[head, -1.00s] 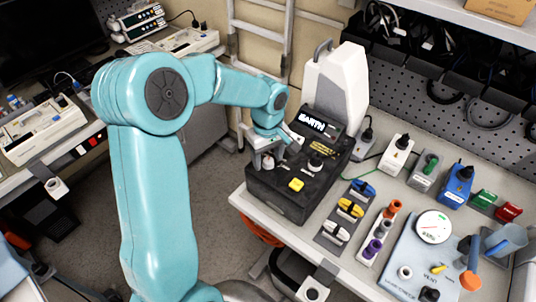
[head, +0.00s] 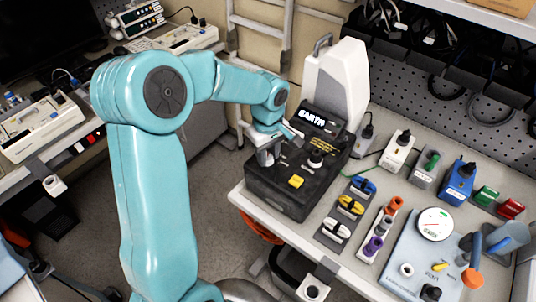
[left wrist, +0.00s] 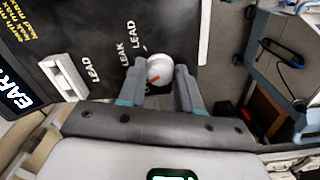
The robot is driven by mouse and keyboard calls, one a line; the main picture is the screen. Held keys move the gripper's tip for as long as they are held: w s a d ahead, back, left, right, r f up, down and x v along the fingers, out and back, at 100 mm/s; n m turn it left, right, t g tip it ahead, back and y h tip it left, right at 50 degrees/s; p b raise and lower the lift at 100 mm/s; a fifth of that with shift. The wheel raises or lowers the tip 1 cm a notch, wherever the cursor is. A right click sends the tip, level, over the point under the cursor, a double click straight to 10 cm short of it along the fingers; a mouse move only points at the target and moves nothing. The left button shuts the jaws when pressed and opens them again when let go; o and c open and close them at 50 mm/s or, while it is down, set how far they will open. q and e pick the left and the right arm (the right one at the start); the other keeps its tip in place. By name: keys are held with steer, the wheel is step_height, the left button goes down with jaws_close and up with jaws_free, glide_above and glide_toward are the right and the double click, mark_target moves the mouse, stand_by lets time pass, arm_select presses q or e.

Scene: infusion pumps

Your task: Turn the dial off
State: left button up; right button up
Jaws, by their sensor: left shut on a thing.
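The black tester unit (head: 270,201) stands at the left end of the bench, with a lit display reading "EARTH" (head: 312,116). My left gripper (head: 267,154) is over the left side of its top panel. In the left wrist view, the dial (left wrist: 160,69) is a pale round knob with a red mark, near printed "LEAK" and "LEAD" labels. My left gripper (left wrist: 160,84) is shut on it, one finger on each side. In the head view the gripper largely hides this dial. My right gripper is out of view.
The tester top also carries a black knob (head: 316,158) and a yellow button (head: 296,182). A white rocker switch (left wrist: 64,77) is near the gripped dial. Coloured plugs and a gauge (head: 435,224) fill the bench to the right. A white case (head: 338,80) stands behind.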

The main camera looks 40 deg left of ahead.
arm_select(q)
steer(key=n+b, duration=0.3)
steer(key=shift+f, duration=0.3)
steer(key=n+b, duration=0.1)
steer(key=n, duration=0.2)
steer(key=shift+b, duration=0.4)
steer(key=shift+r+n+b, duration=0.15)
steer(key=shift+n+b, duration=0.3)
steer(key=shift+n, duration=0.45)
steer(key=o, duration=1)
steer(key=shift+o, duration=0.2)
steer(key=shift+a, duration=0.15)
steer(key=shift+r, duration=0.2)
step_height(320, 180, up, 16)
steer(key=shift+p, duration=0.3)
